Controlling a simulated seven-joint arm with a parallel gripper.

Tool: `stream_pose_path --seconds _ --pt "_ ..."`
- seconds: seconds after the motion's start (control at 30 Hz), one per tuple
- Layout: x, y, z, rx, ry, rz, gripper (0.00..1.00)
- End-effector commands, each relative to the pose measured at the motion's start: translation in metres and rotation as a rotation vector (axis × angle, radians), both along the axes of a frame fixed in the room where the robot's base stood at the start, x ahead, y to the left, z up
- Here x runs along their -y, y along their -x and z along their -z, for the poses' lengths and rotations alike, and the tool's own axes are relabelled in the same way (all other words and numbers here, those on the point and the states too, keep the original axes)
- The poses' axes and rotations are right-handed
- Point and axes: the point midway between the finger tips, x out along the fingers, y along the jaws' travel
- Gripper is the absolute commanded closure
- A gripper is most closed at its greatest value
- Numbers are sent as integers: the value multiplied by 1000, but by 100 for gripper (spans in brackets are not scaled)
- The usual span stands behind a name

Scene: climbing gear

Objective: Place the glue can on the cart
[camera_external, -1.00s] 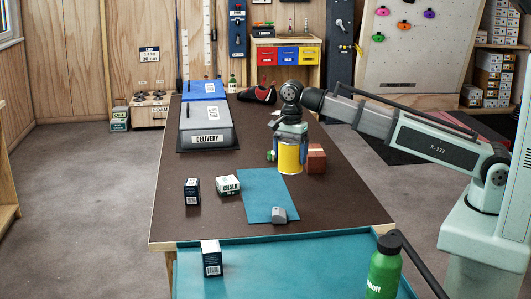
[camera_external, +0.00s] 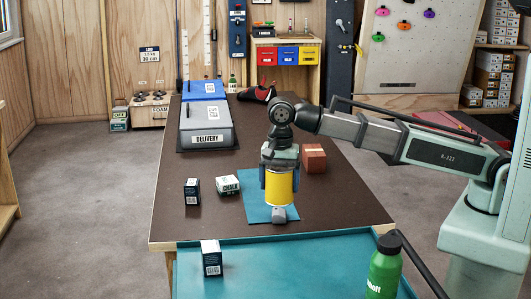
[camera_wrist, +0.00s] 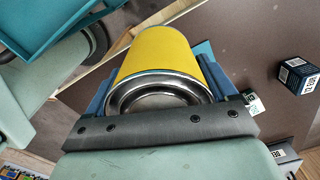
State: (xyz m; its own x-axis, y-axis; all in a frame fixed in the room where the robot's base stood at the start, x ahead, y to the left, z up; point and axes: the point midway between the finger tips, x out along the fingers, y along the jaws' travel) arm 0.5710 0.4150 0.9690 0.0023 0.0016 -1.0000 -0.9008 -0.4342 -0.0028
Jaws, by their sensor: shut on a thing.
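The yellow glue can (camera_external: 279,188) is held between the fingers of my gripper (camera_external: 278,178), above the blue mat on the table. In the wrist view the can (camera_wrist: 165,55) fills the middle, its silver metal end facing the camera, with the blue fingers of my gripper (camera_wrist: 160,98) on both sides. The cart (camera_external: 300,262) has a teal top and stands at the near end of the table. A corner of it shows at the upper left of the wrist view (camera_wrist: 40,22).
A green bottle (camera_external: 384,268) and a dark box (camera_external: 211,258) stand on the cart, with clear teal surface between them. A grey block (camera_external: 279,215) lies on the blue mat (camera_external: 252,190). A chalk box (camera_external: 228,185), another dark box (camera_external: 192,191) and a brick-red block (camera_external: 313,158) are on the table.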

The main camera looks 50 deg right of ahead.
Motion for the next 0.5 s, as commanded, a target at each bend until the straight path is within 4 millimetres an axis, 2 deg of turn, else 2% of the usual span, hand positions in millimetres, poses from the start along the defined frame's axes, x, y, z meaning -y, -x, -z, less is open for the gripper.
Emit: stream_pose_path --seconds 0.03,0.5 --pt "-15 8 -2 1 0 -25 68" --pt "-134 88 -11 2 -3 -231 68"
